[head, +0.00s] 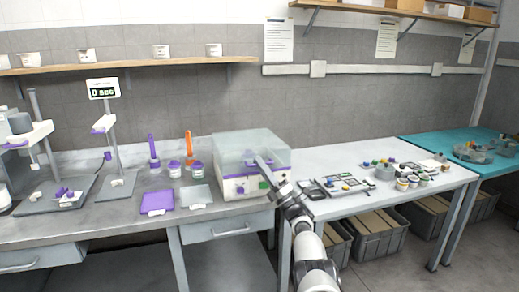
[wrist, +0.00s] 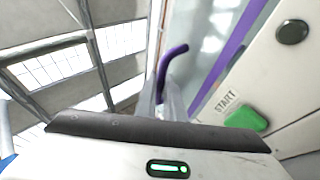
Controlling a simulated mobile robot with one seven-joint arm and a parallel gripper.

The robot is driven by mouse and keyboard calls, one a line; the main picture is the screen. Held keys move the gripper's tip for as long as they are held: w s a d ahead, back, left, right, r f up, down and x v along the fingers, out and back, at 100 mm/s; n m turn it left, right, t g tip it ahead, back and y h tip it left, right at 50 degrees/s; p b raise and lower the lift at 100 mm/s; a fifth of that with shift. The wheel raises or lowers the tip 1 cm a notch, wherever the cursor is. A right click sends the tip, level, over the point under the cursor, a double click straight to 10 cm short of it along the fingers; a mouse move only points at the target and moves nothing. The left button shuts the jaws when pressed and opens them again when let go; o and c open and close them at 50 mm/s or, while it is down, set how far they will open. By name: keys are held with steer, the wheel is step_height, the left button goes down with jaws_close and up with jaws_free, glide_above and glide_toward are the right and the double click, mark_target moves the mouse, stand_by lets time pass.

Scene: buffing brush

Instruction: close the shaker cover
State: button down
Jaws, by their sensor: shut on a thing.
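The shaker (head: 242,187) is a white box with purple trim on the bench, with a translucent cover (head: 240,143) over its top. My gripper (head: 259,160) is at the front right of the cover. In the wrist view my gripper (wrist: 165,88) is shut on a curved purple handle (wrist: 175,52), whose upper end shows past the fingers. The shaker's white front panel (wrist: 285,75) lies to the right, with a green START button (wrist: 246,118) and a dark round knob (wrist: 292,31). I cannot tell whether any gap remains under the cover.
Left of the shaker are a purple tray (head: 157,202), a grey plate (head: 195,196), small purple-banded jars (head: 174,169) and stands with purple parts. A white table (head: 350,208) to the right holds small parts and cups. A wall shelf (head: 130,64) runs above the bench.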

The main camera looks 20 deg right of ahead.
steer(key=shift+d+f+m+h+p, duration=0.1)
steer(key=shift+f+m+h+p, duration=0.25)
steer(key=shift+f, duration=0.4)
steer(key=c, duration=2.1)
jaws_free()
steer(key=p+v, duration=0.3)
steer(key=v, duration=1.4)
steer(key=shift+f+p, duration=0.1)
steer(key=shift+p, duration=0.25)
